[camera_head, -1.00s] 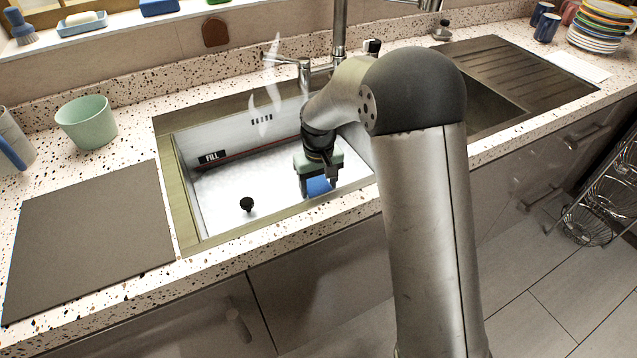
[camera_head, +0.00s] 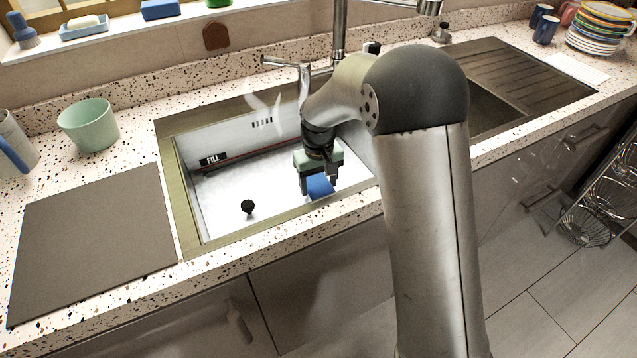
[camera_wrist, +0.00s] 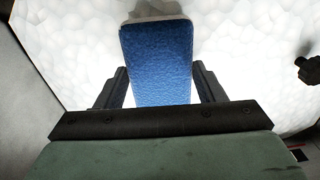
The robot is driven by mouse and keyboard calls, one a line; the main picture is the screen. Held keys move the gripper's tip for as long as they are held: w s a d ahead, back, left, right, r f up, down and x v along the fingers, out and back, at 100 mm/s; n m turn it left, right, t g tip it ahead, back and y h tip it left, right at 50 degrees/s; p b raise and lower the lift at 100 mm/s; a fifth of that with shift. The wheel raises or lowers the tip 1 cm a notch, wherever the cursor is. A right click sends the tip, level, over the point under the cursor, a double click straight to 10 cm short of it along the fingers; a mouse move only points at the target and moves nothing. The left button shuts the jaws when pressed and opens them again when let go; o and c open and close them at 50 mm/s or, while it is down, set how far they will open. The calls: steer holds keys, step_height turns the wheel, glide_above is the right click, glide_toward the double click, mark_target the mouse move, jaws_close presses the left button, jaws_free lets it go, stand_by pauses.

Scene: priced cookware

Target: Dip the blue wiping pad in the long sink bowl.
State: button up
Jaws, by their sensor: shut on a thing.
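The blue wiping pad (camera_head: 320,186) is held in my gripper (camera_head: 318,178), inside the long sink bowl (camera_head: 186,200) near its front right part. In the wrist view the blue pad (camera_wrist: 158,62) sits between the two dark fingers of my gripper (camera_wrist: 160,88), which are shut on its sides. White foam (camera_wrist: 75,45) fills the view behind the pad. I cannot tell whether the pad's lower edge touches the foam. A dark FILL label (camera_head: 213,159) and a dark reddish line show on the bowl's back wall.
A black knob-like piece (camera_head: 248,206) stands up from the foam at the left; it also shows in the wrist view (camera_wrist: 309,70). The tap (camera_head: 303,75) stands behind the bowl. A green cup (camera_head: 89,125) and a grey board (camera_head: 95,240) lie left. The bowl's front rim is close to my gripper.

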mark_target(319, 185)
step_height(319, 185, up, 18)
steer(key=p, duration=1.1)
steer(key=shift+p, duration=0.3)
stand_by(0.8)
steer(key=d+m, duration=0.8)
steer(key=d, duration=0.7)
steer(key=shift+w+d+r, duration=0.25)
steer(key=shift+d+r, duration=0.1)
